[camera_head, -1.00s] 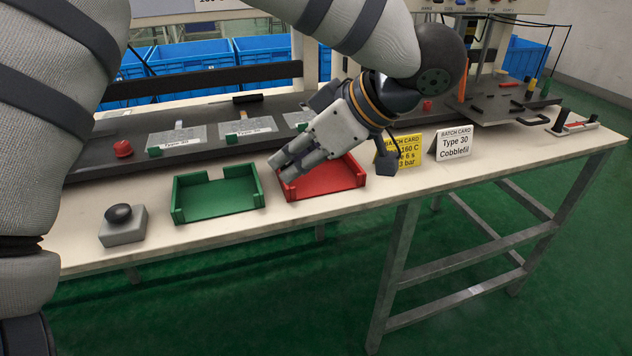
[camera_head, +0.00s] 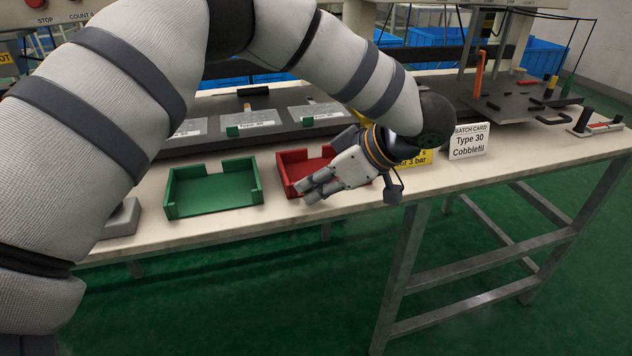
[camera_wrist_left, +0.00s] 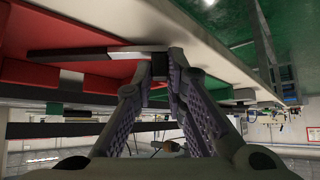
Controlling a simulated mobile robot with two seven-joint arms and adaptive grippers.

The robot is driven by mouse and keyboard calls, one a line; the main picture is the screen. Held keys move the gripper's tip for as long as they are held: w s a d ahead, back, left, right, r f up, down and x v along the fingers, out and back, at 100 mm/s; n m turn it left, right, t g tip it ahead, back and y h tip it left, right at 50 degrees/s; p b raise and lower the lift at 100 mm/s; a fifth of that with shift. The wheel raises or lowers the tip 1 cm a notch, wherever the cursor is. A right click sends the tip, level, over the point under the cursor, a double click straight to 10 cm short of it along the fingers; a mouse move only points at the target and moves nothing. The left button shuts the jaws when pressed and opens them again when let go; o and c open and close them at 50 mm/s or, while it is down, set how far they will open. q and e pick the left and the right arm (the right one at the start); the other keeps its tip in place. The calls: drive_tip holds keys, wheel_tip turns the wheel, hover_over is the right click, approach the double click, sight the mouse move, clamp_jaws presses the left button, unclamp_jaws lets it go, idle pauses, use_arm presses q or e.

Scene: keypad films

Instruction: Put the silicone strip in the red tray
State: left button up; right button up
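The red tray (camera_head: 284,178) stands on the bench, its right part hidden behind my left gripper (camera_head: 313,190). The gripper is over the tray's front right part, fingers pointing left. In the left wrist view, the fingertips (camera_wrist_left: 160,62) are close together on one end of a thin grey strip (camera_wrist_left: 75,51), which looks like the silicone strip. It sticks out to the left across the red tray (camera_wrist_left: 75,28); I cannot tell whether it touches the tray. The strip cannot be made out in the head view. My right gripper is out of view.
A green tray (camera_head: 213,208) stands left of the red one. A yellow card (camera_head: 418,160) and a white batch card (camera_head: 468,142) stand to the right. Fixture plates lie behind. The bench's front edge is close to the gripper.

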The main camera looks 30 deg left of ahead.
use_arm(q)
drive_tip(key=o, duration=0.4)
drive_tip(key=shift+o, duration=0.2)
drive_tip(key=shift+r, duration=0.15)
drive_tip(key=v, duration=1.2)
